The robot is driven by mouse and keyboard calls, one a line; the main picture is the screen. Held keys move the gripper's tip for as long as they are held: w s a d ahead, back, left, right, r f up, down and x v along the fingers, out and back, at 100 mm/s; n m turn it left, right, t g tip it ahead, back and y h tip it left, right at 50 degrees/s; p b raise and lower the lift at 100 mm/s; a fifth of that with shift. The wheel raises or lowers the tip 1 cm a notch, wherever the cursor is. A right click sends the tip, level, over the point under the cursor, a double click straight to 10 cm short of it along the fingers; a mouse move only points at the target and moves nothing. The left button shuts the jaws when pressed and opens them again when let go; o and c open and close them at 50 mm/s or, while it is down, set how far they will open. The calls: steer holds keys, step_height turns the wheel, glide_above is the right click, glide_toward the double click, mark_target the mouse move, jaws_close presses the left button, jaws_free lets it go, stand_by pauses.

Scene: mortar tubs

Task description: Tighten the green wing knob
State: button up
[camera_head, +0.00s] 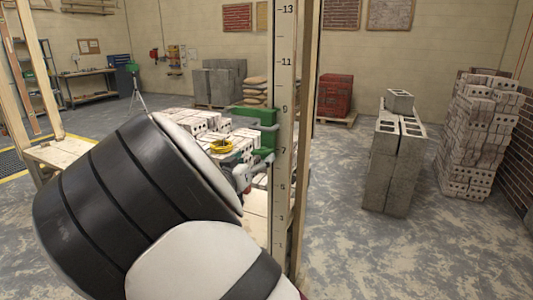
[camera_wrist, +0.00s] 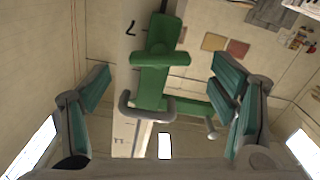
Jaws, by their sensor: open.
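A green clamp-like fitting (camera_head: 262,116) sits against the numbered wooden post in the head view. In the wrist view the green fitting (camera_wrist: 167,32) fills the middle, and its green crosspiece (camera_wrist: 155,58) looks like the wing knob, though I cannot be sure. A grey bent bar (camera_wrist: 130,114) and a green side arm with a grey pin show below it. My gripper (camera_wrist: 162,84) is open, with one teal-padded finger on each side of the green fitting and visible gaps to both. In the head view my gripper (camera_head: 243,174) is small and partly hidden by my arm.
The numbered post (camera_head: 284,130) stands upright right beside the fitting. White bricks (camera_head: 195,121) and a yellow coil (camera_head: 221,146) lie close to its left. Grey blocks (camera_head: 390,170) and a brick stack (camera_head: 478,140) stand farther right, with clear floor between.

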mark_target(260, 153)
steer(key=x, duration=0.5)
steer(key=shift+w+d, duration=0.1)
steer(key=shift+w, duration=0.2)
steer(key=shift+c, duration=0.3)
